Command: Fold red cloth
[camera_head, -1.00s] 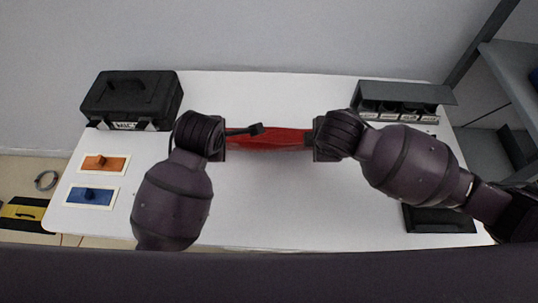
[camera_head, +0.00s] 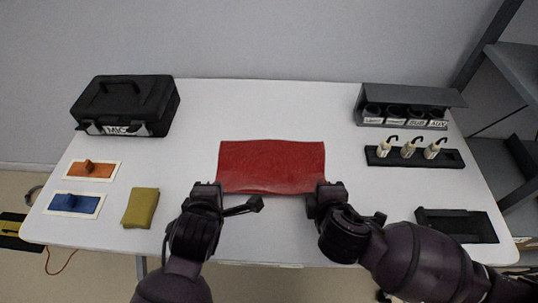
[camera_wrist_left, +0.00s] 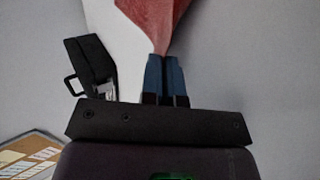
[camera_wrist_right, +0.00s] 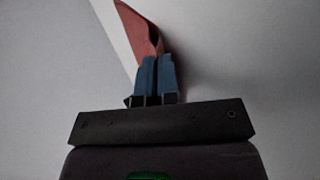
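The red cloth (camera_head: 272,166) lies spread on the white table in front of me, its near edge toward me. My left gripper (camera_head: 208,187) is at its near left corner. In the left wrist view the blue fingers (camera_wrist_left: 166,75) are shut on the cloth (camera_wrist_left: 156,18), which narrows to a pinch at the tips. My right gripper (camera_head: 325,191) is at the near right corner. In the right wrist view its fingers (camera_wrist_right: 157,75) are also shut on the cloth (camera_wrist_right: 142,34). Whether the near edge is lifted is hard to tell.
A labelled rack (camera_head: 405,104), a bottle tray (camera_head: 415,158) and a black tray (camera_head: 457,225) are at right. The table (camera_head: 268,105) behind the cloth is clear.

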